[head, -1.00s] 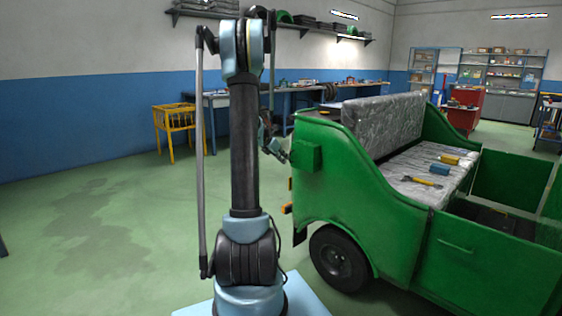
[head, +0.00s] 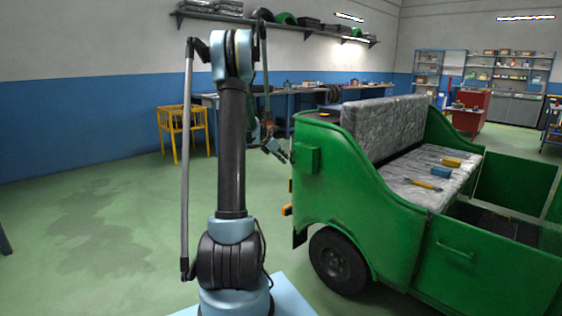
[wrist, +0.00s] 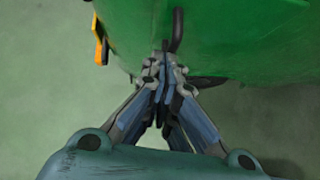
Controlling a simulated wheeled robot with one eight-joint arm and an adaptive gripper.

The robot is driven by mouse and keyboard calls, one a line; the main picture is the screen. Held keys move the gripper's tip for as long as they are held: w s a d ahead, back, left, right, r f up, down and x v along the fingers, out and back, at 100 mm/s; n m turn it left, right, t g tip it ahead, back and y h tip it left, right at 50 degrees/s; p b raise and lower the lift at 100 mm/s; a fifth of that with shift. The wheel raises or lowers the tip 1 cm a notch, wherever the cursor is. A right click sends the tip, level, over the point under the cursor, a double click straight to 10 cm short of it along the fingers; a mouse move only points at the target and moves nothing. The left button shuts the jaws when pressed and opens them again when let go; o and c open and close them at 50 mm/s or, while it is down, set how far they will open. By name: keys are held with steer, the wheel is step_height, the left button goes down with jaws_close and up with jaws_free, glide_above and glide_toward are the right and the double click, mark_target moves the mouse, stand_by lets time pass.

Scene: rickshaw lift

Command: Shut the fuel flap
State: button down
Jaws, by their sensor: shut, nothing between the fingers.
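The green rickshaw (head: 400,225) stands at the right with its rear side toward my arm. A green box-like panel (head: 308,158), which seems to be the fuel flap, stands out from its near rear corner. I cannot tell its exact angle. My gripper (head: 284,158) is just left of this panel, with a small gap in the head view. In the wrist view, my gripper (wrist: 164,65) is shut and empty, with its fingertips over the lower edge of the green bodywork (wrist: 235,35). A dark upright strip (wrist: 176,30) lies just beyond the tips.
Orange lamps (wrist: 99,35) jut from the rickshaw's rear. Its seat (head: 420,170) carries several tools and blocks. A yellow stand (head: 183,130) and a workbench (head: 290,92) are along the back wall. The floor at left is clear.

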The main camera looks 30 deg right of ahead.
steer(key=w+a+f+v, duration=0.1)
steer(key=a+f+v, duration=0.1)
steer(key=v, duration=1.1)
steer(key=s+a+r+m+y, duration=0.2)
steer(key=s+a+m, duration=0.3)
steer(key=s+a, duration=0.5)
steer(key=s+a+f+m+y, duration=0.3)
steer(key=s+a+f+m, duration=0.4)
steer(key=s+a, duration=0.6)
steer(key=s+a+f+m+t+y, duration=0.1)
steer(key=s+a+f+m+y, duration=0.2)
steer(key=s+a, duration=1.1)
step_height(320, 180, down, 4)
steer(key=s+m, duration=0.3)
steer(key=shift+a+m+y, duration=0.2)
steer(key=shift+m+y, duration=0.2)
